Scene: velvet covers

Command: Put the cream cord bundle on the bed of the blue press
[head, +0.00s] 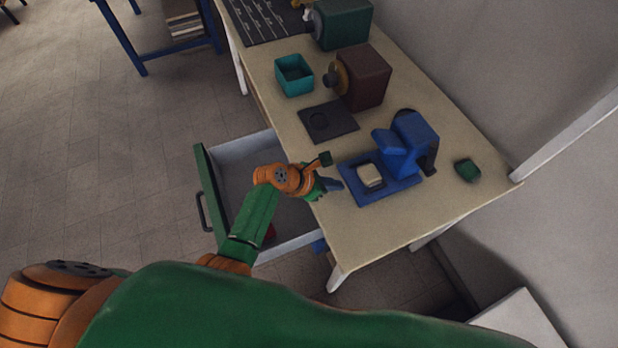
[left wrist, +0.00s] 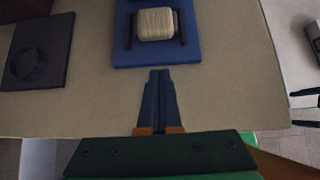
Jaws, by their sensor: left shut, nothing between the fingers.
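The blue press (head: 401,148) stands on the right part of the table. The cream cord bundle (head: 370,175) lies on the flat blue bed (head: 352,190) of the press. In the left wrist view the bundle (left wrist: 156,24) sits on the bed (left wrist: 157,54) between two dark side bars. My left gripper (head: 334,184) is at the table's front edge, just short of the bed. Its fingers (left wrist: 160,76) are shut together with nothing between them, apart from the bundle. My right gripper is not in view.
An open drawer (head: 285,243) with a green front juts out below my left arm, with a red thing inside. A dark plate with a ring (head: 328,121), a teal box (head: 294,75), a brown machine (head: 362,77) and a green block (head: 467,169) stand on the table (head: 400,226).

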